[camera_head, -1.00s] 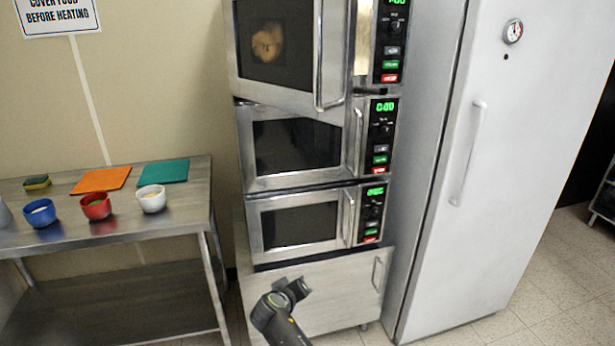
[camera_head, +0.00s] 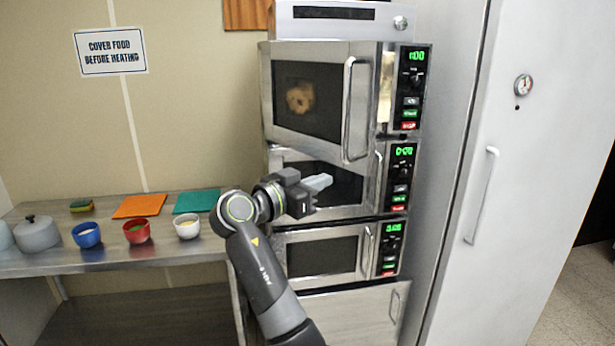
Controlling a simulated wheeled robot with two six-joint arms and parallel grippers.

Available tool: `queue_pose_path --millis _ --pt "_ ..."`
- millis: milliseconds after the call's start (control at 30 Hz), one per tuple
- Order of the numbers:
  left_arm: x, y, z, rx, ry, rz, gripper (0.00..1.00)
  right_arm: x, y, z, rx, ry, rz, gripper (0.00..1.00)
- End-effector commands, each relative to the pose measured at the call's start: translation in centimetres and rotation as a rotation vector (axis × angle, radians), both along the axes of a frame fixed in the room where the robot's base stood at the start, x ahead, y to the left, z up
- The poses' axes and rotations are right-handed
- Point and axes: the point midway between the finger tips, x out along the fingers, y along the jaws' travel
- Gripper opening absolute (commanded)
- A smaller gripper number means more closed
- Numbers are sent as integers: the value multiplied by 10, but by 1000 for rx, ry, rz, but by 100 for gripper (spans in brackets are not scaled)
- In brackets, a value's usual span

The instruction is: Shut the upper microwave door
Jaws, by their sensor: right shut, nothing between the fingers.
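The upper microwave (camera_head: 412,70) is top of a stack of three. Its steel door (camera_head: 285,129) stands ajar, with its right side swung out toward me and a lit gap beside the control panel. The door has a vertical bar handle (camera_head: 347,112) on its right side. A round brown food item (camera_head: 300,97) shows through the window. My right gripper (camera_head: 322,183) is shut and empty, below the upper door and in front of the middle microwave, with its fingers pointing right. It appears apart from the door. My left gripper is out of view.
The middle microwave (camera_head: 399,190) and lower microwave (camera_head: 388,258) look shut. A tall white fridge (camera_head: 540,170) stands close on the right. On the left, a steel table (camera_head: 160,256) holds bowls, a pot (camera_head: 37,236) and mats. A steel box (camera_head: 340,28) sits on top of the stack.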

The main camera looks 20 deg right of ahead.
Motion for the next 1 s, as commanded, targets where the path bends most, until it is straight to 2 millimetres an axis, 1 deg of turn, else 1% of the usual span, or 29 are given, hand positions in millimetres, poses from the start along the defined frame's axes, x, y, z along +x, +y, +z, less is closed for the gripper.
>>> queue_pose_path --millis 33,200,400,633,1000 --pt "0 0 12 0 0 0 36 3 -12 6 -4 2 -4 0" --pt "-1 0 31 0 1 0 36 14 -45 6 -3 4 -3 0" --pt "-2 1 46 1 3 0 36 22 -69 3 -2 4 0 0" --pt "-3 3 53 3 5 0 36 26 -81 0 -1 3 1 0" --pt "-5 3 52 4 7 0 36 26 -82 -1 -1 2 3 0"
